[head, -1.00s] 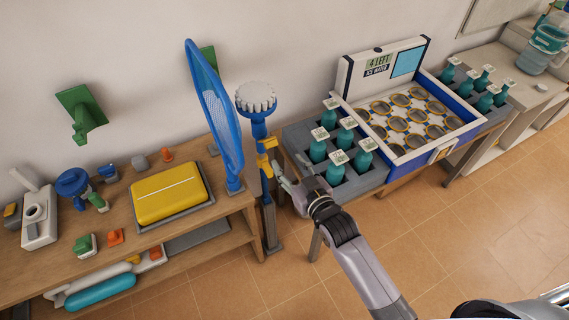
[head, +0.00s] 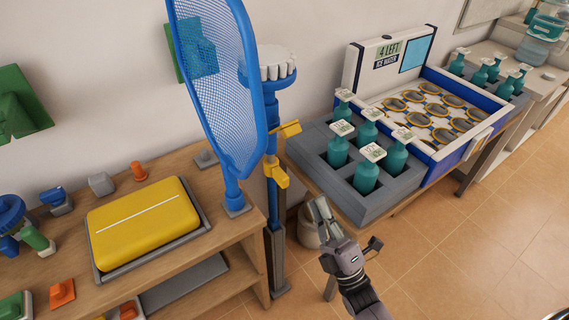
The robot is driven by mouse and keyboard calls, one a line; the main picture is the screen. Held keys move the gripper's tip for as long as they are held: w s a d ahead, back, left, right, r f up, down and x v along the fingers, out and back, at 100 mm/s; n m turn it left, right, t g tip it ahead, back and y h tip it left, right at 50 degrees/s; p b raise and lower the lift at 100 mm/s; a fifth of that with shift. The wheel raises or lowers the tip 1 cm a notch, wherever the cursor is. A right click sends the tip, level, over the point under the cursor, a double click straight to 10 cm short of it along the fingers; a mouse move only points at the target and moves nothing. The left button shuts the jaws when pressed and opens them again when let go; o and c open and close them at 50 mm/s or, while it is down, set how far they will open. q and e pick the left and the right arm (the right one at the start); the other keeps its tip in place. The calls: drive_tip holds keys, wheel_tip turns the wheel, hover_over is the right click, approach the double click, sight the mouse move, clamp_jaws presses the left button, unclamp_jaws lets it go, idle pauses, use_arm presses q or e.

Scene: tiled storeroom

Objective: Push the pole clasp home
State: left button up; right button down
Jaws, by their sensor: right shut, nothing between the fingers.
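A blue pole (head: 272,147) with a white ridged brush head (head: 275,64) stands upright at the right end of the wooden bench, in a grey stand. The yellow clasp has an upper part (head: 287,130) that juts out to the right of the pole and a lower part (head: 275,173) around or against it. The net hides some of the pole's left side; whether the clasp is fully seated I cannot tell. My right gripper (head: 321,210) is shut and empty, below and right of the clasp, apart from it. My left gripper is not in view.
A tall blue net (head: 220,90) stands just left of the pole. A grey crate (head: 386,205) of teal bottles is close on the right, beside the ice water box (head: 388,62). A yellow case (head: 145,222) lies on the bench. Tiled floor is open at lower right.

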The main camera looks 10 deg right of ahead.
drive_tip(key=p, duration=0.4)
approach(290, 123)
drive_tip(key=w+a+r, duration=0.1)
drive_tip(key=w, duration=0.2)
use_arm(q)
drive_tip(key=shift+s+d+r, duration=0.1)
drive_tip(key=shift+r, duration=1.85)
use_arm(e)
drive_tip(key=shift+w+a+r+n+y, duration=0.3)
drive_tip(key=shift+w+r+n, duration=0.1)
drive_tip(key=shift+w+r, duration=0.2)
use_arm(q)
drive_tip(key=shift+p, duration=0.3)
use_arm(e)
drive_tip(key=r+g+p, duration=0.1)
drive_tip(key=p, duration=0.3)
drive_tip(key=r+g+h+p, duration=0.1)
drive_tip(key=p, duration=0.3)
drive_tip(key=r+g+p, duration=0.2)
drive_tip(key=p, duration=0.2)
drive_tip(key=shift+w+h, duration=0.3)
drive_tip(key=shift+w+a+r+p, duration=0.15)
drive_tip(key=shift+w+r+p, duration=0.1)
drive_tip(key=shift+p, duration=0.3)
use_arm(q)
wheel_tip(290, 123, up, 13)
use_arm(e)
drive_tip(key=shift+w+a+r, duration=0.2)
drive_tip(key=shift+w+r, duration=0.45)
